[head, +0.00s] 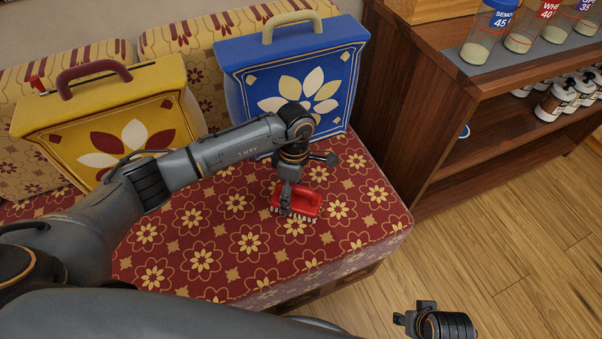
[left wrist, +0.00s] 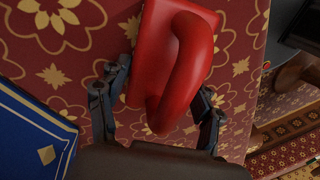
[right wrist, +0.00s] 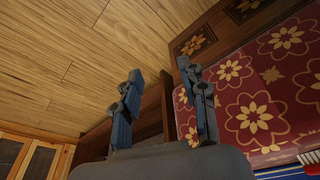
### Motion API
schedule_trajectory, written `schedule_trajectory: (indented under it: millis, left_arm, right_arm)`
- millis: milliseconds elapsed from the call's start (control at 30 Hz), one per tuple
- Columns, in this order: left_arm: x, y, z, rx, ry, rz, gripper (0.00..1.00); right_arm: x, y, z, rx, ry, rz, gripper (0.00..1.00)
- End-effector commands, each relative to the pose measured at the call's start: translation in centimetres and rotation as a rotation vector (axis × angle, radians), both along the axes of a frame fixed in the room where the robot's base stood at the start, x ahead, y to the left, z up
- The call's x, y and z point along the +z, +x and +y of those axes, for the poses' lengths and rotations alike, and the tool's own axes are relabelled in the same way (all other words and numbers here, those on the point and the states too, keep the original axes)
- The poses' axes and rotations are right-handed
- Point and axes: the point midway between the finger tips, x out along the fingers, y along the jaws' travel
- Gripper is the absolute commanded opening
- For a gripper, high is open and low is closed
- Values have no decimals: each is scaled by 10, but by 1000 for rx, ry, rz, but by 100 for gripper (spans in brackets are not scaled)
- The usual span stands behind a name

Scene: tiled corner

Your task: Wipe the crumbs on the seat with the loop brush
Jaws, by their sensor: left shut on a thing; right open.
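The red loop brush (head: 302,202) is on the patterned red seat (head: 240,254), with its pale bristles facing down at the seat. My left gripper (head: 286,204) is shut on the brush; in the left wrist view the fingers (left wrist: 158,105) stand on either side of the thick red loop handle (left wrist: 196,60). I cannot make out crumbs among the seat's flower pattern. My right gripper (right wrist: 162,105) is open and empty, off the seat's front edge over the wood floor; it also shows low right in the head view (head: 412,318).
A yellow case (head: 60,112) and a blue case (head: 243,84) stand at the back of the seat. A wooden shelf (head: 415,110) with jars and bottles stands right of the seat. The seat's front right is clear.

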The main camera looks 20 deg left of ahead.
Motion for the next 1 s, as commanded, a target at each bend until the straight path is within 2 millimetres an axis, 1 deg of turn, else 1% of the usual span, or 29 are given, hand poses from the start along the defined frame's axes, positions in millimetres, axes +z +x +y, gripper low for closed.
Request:
schedule_trajectory:
  millis: [33,133,200,633,1000]
  left_arm:
    - [3,1,1,2,1,-1,36]
    - [5,2,1,3,1,0,36]
    - [19,2,2,2,0,-3,36]
    - [35,5,5,9,1,-1,36]
    - [51,7,8,14,1,-1,36]
  right_arm:
    - [5,2,-1,1,-2,-8,42]
    - [-9,2,-1,4,-4,-1,42]
    - [-15,2,-1,5,-3,2,42]
    - [-52,-6,0,7,-1,20,42]
    - [-82,-17,-1,10,-3,38,42]
